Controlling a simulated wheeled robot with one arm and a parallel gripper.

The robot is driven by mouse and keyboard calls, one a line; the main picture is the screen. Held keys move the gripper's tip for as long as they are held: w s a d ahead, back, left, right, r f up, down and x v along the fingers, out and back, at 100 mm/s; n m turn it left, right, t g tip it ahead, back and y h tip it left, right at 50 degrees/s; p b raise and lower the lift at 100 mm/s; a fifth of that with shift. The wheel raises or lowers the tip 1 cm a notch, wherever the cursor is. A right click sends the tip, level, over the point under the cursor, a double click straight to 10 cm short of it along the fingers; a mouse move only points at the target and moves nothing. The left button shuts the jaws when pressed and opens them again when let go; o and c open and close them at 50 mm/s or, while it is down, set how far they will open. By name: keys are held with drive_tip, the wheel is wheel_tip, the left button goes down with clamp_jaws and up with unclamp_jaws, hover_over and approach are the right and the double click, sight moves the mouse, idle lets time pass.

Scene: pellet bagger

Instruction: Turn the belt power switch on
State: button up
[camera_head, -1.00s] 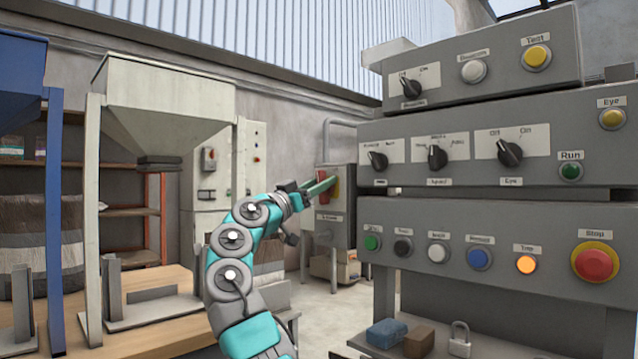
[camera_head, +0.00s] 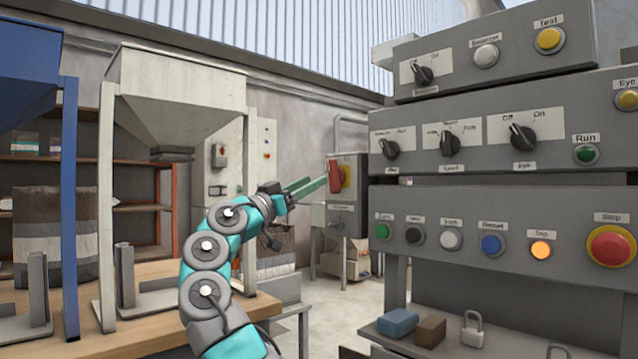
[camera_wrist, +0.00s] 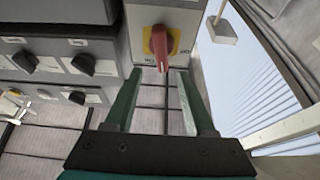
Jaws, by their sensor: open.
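The belt power switch is probably the red rotary handle (camera_head: 335,177) on a yellow plate, on the grey box by the back wall. In the wrist view the red handle (camera_wrist: 161,50) sits at top centre, its narrow end pointing down the picture. In the wrist view my gripper (camera_wrist: 157,76) is open and empty. The handle lies beyond the gap between its green fingers, apparently not touched.
A large grey control panel (camera_head: 480,205) with knobs and buttons fills the right side; its orange button (camera_head: 540,250) glows. A padlock (camera_head: 473,332) and blocks lie on the shelf below. A pale hopper (camera_head: 180,80) stands at left over a wooden table (camera_head: 150,338).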

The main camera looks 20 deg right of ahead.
sight(330, 178)
drive_tip(key=d+n+b, duration=0.1)
drive_tip(key=w+d+n+t+b, duration=0.1)
drive_tip(key=d, duration=0.1)
drive_tip(key=d+n+b, duration=0.1)
drive_tip(key=d, duration=0.1)
drive_tip(key=shift+w+r+t+y, duration=0.3)
drive_tip(key=shift+w+r, duration=0.05)
drive_tip(key=shift+w+d+r, duration=0.15)
drive_tip(key=shift+d, duration=0.4)
drive_tip(key=shift+a, duration=0.1)
clamp_jaws()
idle(0.4)
